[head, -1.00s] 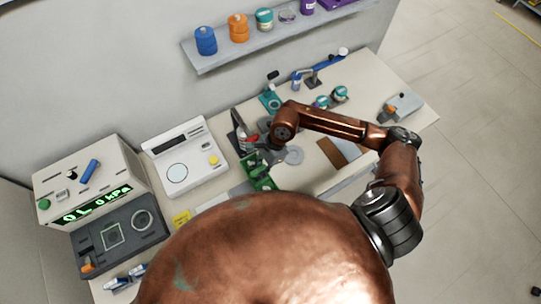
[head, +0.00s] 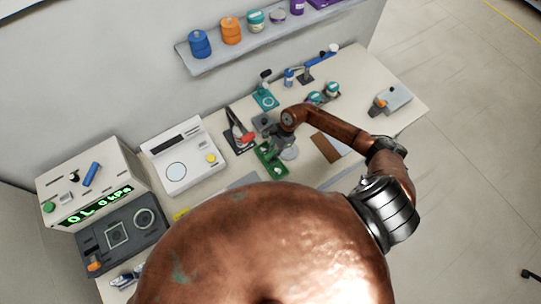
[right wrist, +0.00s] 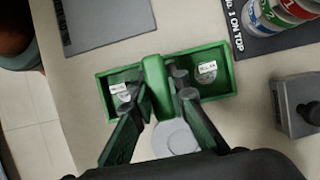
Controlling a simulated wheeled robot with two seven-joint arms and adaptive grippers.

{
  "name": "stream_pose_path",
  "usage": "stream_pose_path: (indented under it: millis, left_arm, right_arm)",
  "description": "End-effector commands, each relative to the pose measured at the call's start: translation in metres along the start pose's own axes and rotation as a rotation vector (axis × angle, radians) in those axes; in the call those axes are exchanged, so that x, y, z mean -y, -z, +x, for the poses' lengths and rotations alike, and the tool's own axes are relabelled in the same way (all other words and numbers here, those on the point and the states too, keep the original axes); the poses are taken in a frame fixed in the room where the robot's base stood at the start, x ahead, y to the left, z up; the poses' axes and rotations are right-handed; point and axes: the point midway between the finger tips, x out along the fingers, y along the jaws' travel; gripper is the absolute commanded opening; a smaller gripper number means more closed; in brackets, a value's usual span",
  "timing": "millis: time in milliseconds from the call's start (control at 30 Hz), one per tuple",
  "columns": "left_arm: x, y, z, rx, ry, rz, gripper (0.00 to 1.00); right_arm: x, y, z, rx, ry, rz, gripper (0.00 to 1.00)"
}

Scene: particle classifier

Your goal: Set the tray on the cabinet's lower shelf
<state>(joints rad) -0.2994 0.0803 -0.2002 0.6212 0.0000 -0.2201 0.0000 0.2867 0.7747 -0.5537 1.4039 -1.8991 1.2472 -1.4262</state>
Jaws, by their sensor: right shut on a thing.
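The green tray (head: 267,160) has two compartments and a raised middle handle. It shows up close in the right wrist view (right wrist: 230,80). Each compartment holds a small round item with a white label, one on the left (right wrist: 121,89) and one on the right (right wrist: 207,69). My right gripper (right wrist: 163,84) is shut on the tray's handle. In the head view that gripper (head: 278,140) is small and partly hidden by its own arm. I cannot tell whether the tray touches the worktop. No cabinet or lower shelf can be made out. My left gripper is not in view.
A wall shelf (head: 265,42) holds jars. Open floor lies to the right.

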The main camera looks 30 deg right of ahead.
Motion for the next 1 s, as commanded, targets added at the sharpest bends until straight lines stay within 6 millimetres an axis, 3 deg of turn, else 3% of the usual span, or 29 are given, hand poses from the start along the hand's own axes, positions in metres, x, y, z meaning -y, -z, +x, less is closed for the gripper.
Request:
stream_pose_path:
  millis: [467, 500, 700, 1000]
  left_arm:
    - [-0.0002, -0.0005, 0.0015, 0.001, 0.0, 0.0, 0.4]
    - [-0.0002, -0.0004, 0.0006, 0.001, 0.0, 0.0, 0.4]
    - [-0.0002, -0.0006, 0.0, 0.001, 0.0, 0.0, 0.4]
    - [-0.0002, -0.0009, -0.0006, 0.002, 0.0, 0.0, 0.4]
  right_arm:
    - [0.0016, 0.0039, 0.0084, 0.0, 0.003, -0.001, 0.0]
    - [0.0008, 0.0039, 0.0084, -0.001, 0.002, 0.0, 0.17]
    - [0.0009, 0.0037, 0.0076, -0.001, 0.002, 0.0, 0.3]
    - [0.0009, 0.0035, 0.0071, -0.001, 0.002, 0.0, 0.32]
